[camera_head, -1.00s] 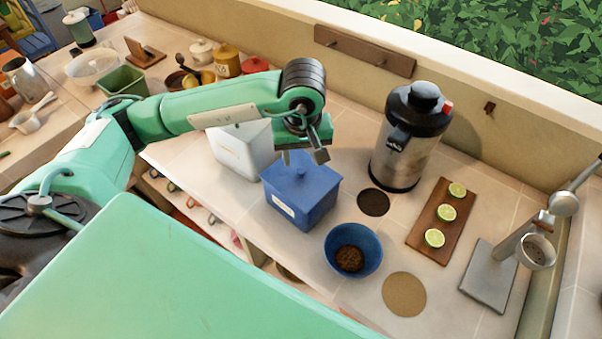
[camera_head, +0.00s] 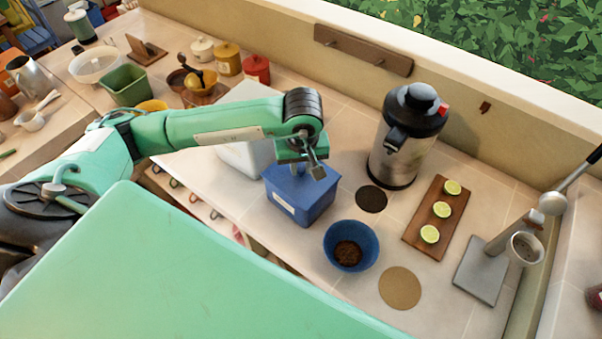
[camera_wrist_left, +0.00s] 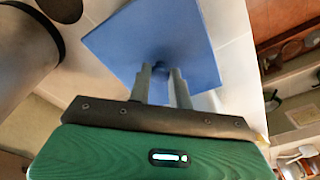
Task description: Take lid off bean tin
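The bean tin (camera_head: 290,206) is a blue square box with a pale label, standing upright on the counter in the head view. Its flat blue lid (camera_wrist_left: 190,40) is on it and has a small round knob (camera_wrist_left: 160,68) in the middle. My left gripper (camera_head: 301,170) points down over the lid in the head view, which hides the knob there. In the left wrist view its two fingers (camera_wrist_left: 161,76) stand on either side of the knob, close to it. I cannot tell whether they press on it. My right gripper is not in view.
A white box (camera_head: 240,160) stands close behind the tin, partly behind my arm. A blue bowl (camera_head: 352,228) of dark grounds, a dark round mat (camera_head: 371,199), a steel urn (camera_head: 396,160) and a lime board (camera_head: 420,243) stand to the right.

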